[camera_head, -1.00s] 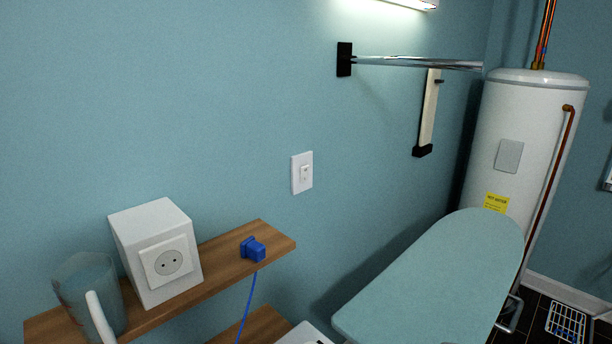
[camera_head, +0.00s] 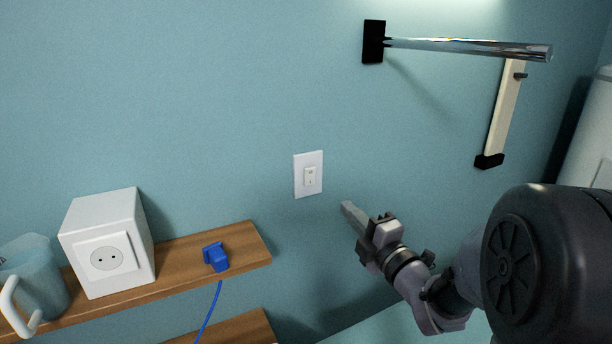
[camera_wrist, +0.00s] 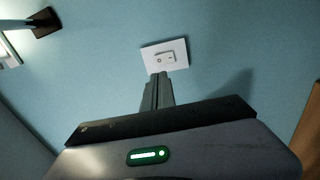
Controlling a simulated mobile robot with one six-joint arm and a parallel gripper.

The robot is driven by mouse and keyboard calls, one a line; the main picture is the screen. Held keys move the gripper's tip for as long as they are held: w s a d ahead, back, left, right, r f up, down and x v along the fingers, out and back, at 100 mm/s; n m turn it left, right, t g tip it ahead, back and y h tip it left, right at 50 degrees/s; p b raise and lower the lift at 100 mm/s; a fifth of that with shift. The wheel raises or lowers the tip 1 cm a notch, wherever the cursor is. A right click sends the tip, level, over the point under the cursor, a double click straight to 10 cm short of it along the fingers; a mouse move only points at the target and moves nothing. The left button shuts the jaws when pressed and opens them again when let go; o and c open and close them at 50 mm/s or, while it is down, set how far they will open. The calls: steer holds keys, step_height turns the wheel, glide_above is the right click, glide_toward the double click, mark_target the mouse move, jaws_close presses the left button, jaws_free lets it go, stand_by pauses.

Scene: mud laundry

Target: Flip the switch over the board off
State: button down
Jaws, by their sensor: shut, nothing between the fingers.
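The white wall switch (camera_head: 309,175) is on the blue wall, right of the shelf's end. Its plate is a small upright rectangle with a rocker in the middle. In the wrist view the switch (camera_wrist: 165,55) shows just past my fingertips. My gripper (camera_head: 346,207) is shut and empty, a little to the right of and below the switch plate in the head view. In the wrist view my gripper (camera_wrist: 158,77) has its tips at the plate's lower edge; I cannot tell if they touch it. The ironing board (camera_head: 375,328) is mostly hidden behind my arm.
A wooden shelf (camera_head: 185,262) at left holds a white socket box (camera_head: 108,240), a blue plug (camera_head: 215,257) and a pitcher (camera_head: 35,285). A metal rail (camera_head: 465,47) juts from the wall above right. The wall around the switch is clear.

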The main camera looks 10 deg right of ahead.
mark_target(311, 173)
steer(key=x, duration=0.9)
steer(key=a+x, duration=0.1)
steer(key=x, duration=0.3)
steer(key=shift+w+r+b, duration=0.1)
steer(key=shift+r+b, duration=0.05)
steer(key=shift+b, duration=0.2)
steer(key=shift+w, duration=0.15)
steer(key=shift+w+r+b, duration=0.15)
steer(key=shift+b, duration=0.2)
